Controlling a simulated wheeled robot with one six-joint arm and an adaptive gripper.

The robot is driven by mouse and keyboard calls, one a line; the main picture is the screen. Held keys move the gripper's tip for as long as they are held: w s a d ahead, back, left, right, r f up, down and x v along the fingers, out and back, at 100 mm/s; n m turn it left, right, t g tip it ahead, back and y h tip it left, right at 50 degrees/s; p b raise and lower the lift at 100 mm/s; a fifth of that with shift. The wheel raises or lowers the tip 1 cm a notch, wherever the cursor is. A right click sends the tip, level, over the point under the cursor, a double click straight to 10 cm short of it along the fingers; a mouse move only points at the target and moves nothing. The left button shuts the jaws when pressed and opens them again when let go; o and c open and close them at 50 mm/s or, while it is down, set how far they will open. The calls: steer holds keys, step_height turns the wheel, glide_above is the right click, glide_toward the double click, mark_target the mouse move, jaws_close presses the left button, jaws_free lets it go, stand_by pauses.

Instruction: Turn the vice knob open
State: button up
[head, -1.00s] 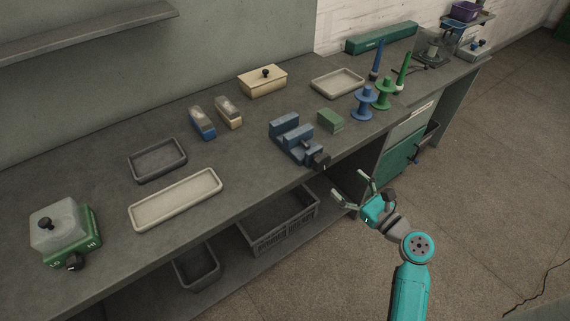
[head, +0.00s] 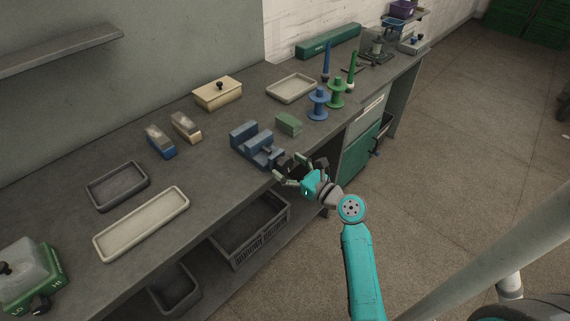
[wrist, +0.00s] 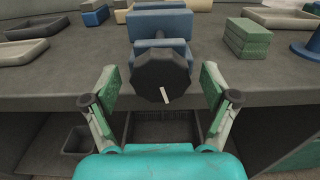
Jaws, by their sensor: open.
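The blue vice (head: 252,143) sits near the front edge of the bench. Its black faceted knob (wrist: 161,77) with a white mark faces me in the wrist view, with the vice (wrist: 160,22) behind it. My gripper (head: 282,172) is at the bench's front edge, right at the knob. In the wrist view my gripper (wrist: 159,88) is open, with one green-padded finger on each side of the knob. A gap shows between each finger and the knob. In the head view the knob is largely hidden by the fingers.
A pale tray (head: 142,222) lies to the left. A grey crate (head: 250,235) sits on the shelf below the bench.

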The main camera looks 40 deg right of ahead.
steer(key=shift+w, duration=0.7)
steer(key=c, duration=1.2)
steer(key=shift+n, duration=0.3)
steer(key=shift+a+n, duration=0.2)
steer(key=shift+n, duration=2.5)
